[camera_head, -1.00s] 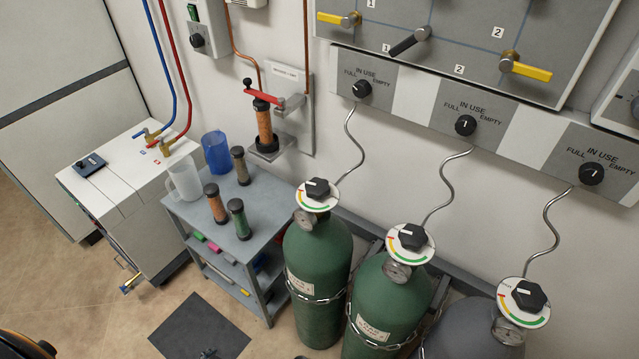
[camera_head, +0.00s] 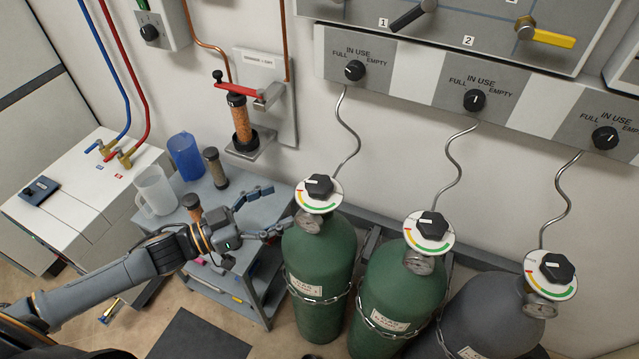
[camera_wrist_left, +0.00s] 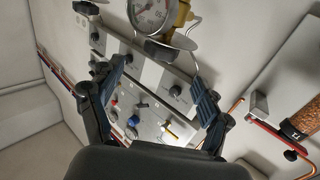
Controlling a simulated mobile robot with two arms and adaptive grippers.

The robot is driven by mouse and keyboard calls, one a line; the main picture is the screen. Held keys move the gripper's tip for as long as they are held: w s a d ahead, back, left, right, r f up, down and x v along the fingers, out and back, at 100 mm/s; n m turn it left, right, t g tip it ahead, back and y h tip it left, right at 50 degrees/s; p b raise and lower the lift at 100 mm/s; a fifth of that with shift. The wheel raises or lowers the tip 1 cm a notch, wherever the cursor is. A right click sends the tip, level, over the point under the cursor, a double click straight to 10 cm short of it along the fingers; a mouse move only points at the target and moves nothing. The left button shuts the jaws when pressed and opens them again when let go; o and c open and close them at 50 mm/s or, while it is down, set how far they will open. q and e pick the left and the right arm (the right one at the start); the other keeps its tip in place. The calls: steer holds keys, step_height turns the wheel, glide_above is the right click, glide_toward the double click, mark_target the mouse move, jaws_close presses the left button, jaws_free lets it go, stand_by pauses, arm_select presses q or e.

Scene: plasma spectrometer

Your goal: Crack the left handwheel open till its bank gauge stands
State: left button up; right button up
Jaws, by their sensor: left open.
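The left handwheel (camera_head: 319,186) is a black knob on a white dial with a coloured arc, on top of the left green cylinder (camera_head: 317,258). A small round gauge (camera_head: 308,222) sits just below its dial. My left gripper (camera_head: 279,207) is open, its fingers spread and pointing right, just left of the handwheel and gauge, with nothing between them. In the left wrist view the gripper (camera_wrist_left: 157,66) is open, and a gauge (camera_wrist_left: 150,14) with a brass fitting shows beyond the fingertips, above a dark knob (camera_wrist_left: 160,48). My right gripper is out of view.
A middle green cylinder (camera_head: 392,290) and a grey cylinder (camera_head: 490,310) stand to the right, with similar handwheels. A wall panel (camera_head: 415,88) carries selector knobs. A grey shelf cart (camera_head: 258,215) with jugs and tubes lies under my left forearm.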

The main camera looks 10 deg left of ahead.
mark_target(319, 187)
arm_select(q)
steer(key=p+x, duration=0.2)
steer(key=x, duration=0.7)
steer(key=shift+w+d, duration=0.1)
steer(key=shift+w, duration=0.25)
steer(key=shift+w+d, duration=0.4)
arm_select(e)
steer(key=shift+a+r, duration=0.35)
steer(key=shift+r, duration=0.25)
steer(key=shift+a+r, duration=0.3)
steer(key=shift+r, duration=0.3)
arm_select(q)
steer(key=c, duration=1.2)
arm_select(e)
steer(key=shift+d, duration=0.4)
